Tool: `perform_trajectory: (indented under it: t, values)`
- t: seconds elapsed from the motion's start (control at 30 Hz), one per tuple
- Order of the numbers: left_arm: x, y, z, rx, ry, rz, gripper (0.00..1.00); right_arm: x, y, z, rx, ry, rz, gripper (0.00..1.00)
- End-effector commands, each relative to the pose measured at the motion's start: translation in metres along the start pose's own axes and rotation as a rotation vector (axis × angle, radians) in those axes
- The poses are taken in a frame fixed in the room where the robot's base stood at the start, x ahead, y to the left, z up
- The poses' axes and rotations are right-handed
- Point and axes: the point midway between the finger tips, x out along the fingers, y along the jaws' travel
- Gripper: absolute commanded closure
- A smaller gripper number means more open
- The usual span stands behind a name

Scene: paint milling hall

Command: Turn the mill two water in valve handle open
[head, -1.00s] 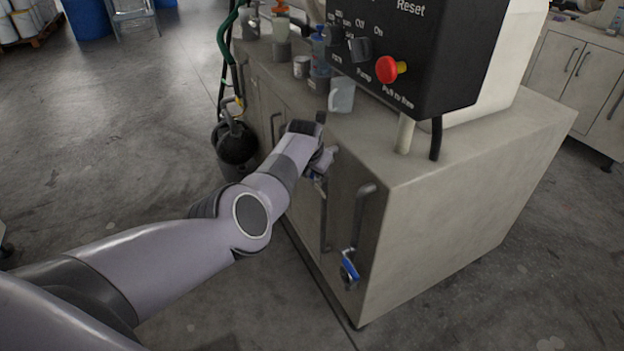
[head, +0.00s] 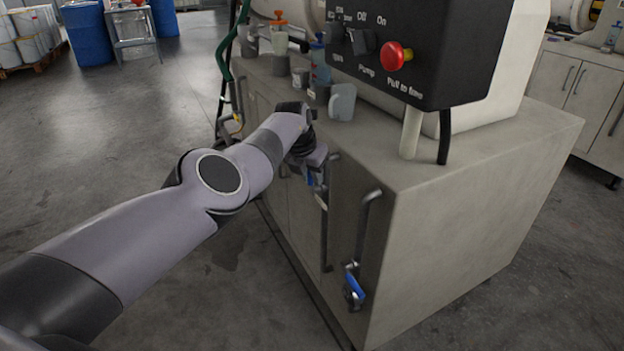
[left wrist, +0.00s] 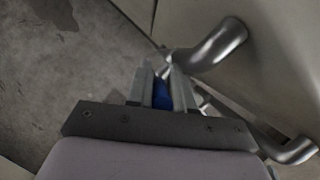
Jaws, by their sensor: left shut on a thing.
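A blue valve handle (head: 311,180) sits at a pipe on the front of the grey cabinet (head: 470,220). My left gripper (head: 316,184) is shut on it; arm and gripper hide most of this valve. In the left wrist view the blue handle (left wrist: 161,95) shows between the two fingers, beside a bent metal pipe (left wrist: 215,48). A second blue-handled valve (head: 355,287) hangs lower right on another pipe, apart from the gripper. I cannot read which valve is mill two water in. My right gripper is not in view.
A black control box (head: 420,50) with a red knob (head: 395,55) overhangs the cabinet top. A grey jug (head: 342,102) and bottles stand near its edge. A green hose (head: 232,40) hangs at the far end. The floor (head: 130,130) at left is clear.

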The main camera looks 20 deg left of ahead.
Motion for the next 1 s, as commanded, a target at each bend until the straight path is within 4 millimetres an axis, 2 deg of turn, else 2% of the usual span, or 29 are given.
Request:
perform_trajectory:
  t: [0.57, 0.6, 0.63, 0.67, 1.0]
  values:
    - [0.0019, -0.0006, -0.0018, -0.003, 0.01, -0.009, 1.0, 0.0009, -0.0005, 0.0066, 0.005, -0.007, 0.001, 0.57]
    - [0.0019, -0.0006, -0.0018, -0.003, 0.009, -0.009, 0.72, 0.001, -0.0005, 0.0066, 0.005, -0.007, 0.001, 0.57]
    - [0.0019, -0.0005, -0.0018, -0.003, 0.009, -0.009, 0.62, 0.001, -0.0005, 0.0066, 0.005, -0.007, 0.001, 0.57]
    - [0.0018, -0.0005, -0.0017, -0.003, 0.009, -0.009, 0.57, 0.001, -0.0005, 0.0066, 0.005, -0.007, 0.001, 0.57]
    - [-0.0008, 0.0, -0.0001, -0.004, 0.006, -0.007, 0.57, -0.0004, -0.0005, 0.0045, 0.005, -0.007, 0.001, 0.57]
